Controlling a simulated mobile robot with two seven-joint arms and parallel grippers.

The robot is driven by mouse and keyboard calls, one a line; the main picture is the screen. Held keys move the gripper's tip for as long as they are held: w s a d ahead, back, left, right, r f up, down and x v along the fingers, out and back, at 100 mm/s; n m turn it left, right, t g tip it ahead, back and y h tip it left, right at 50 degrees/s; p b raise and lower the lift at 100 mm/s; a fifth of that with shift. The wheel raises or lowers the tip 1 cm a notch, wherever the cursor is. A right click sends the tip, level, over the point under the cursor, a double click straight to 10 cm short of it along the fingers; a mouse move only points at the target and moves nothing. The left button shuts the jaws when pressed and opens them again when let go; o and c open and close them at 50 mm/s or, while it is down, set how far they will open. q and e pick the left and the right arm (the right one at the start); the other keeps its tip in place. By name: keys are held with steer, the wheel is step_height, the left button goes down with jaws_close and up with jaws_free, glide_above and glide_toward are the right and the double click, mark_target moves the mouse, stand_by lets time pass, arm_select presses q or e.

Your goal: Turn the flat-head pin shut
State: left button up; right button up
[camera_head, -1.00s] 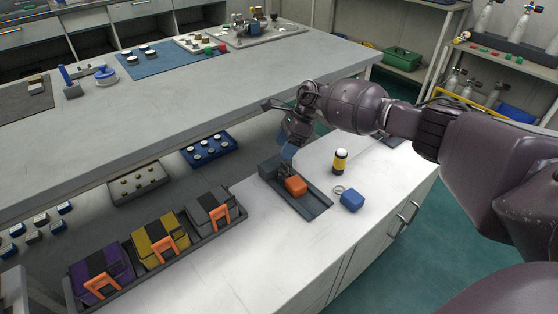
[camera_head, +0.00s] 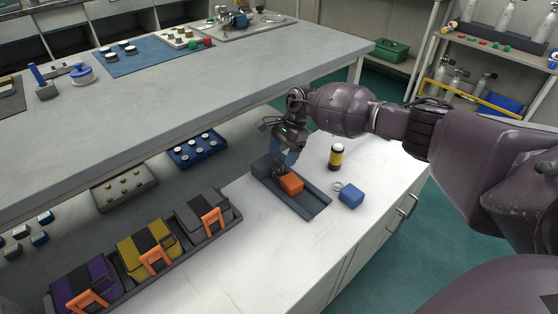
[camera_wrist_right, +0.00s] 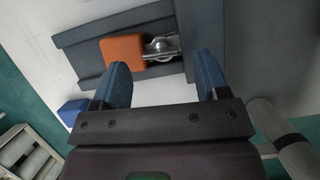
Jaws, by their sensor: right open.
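A dark grey tray-like fixture (camera_head: 313,207) lies on the white counter, with a dark block (camera_head: 264,164) at its far end and an orange block (camera_head: 291,183) in it. A small silver metal piece with a round head, likely the flat-head pin (camera_wrist_right: 160,46), sits against the orange block (camera_wrist_right: 122,49) in the right wrist view. In the head view it is small and partly hidden by the gripper. My right gripper (camera_wrist_right: 163,78) is open, with its blue fingers apart and nothing between them. It also shows in the head view (camera_head: 291,157), just above the fixture. My left gripper is out of view.
A black-and-yellow cylinder (camera_head: 336,158) and a blue block with a ring (camera_head: 350,196) stand right of the fixture. A rack of purple, yellow and grey cases (camera_head: 149,249) is at the front left. The counter's front middle is clear.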

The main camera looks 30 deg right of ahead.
steer(key=shift+x, duration=1.35)
steer(key=c, duration=0.9)
